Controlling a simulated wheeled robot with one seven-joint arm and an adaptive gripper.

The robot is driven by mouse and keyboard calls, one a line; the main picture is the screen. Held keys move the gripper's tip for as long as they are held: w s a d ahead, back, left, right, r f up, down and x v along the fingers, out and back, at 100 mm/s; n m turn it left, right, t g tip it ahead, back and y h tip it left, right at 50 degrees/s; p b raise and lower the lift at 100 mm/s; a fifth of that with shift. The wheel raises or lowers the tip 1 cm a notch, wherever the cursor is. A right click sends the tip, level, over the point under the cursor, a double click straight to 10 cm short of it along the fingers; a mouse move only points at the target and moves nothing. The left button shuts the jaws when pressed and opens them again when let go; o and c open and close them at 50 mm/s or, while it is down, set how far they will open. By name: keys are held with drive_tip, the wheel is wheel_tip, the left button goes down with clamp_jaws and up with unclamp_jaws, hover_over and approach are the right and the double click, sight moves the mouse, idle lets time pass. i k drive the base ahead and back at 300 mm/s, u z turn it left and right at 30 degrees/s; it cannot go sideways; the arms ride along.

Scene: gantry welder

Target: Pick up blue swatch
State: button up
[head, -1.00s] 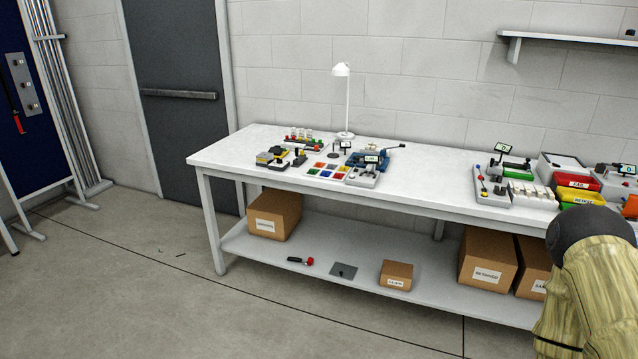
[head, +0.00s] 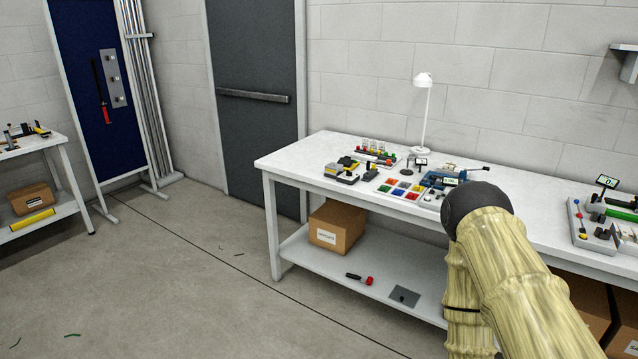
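A flat panel of several small coloured swatches (head: 397,192) lies on the white workbench (head: 310,160), left of centre on its top. Nothing touches the panel that I can see. My arm shows at the right in a pale yellow ribbed sleeve with a dark rounded joint. My gripper itself is not in view.
Near the swatches are a yellow-black tool (head: 342,172), a rack of coloured pieces (head: 374,153), a blue device (head: 440,179) and a white lamp (head: 423,100). A cardboard box (head: 337,228) sits on the lower shelf. The floor in front is mostly clear.

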sight(397, 193)
drive_tip(key=u, duration=0.55)
drive_tip(key=i, duration=1.55)
drive_tip(key=z, duration=0.4)
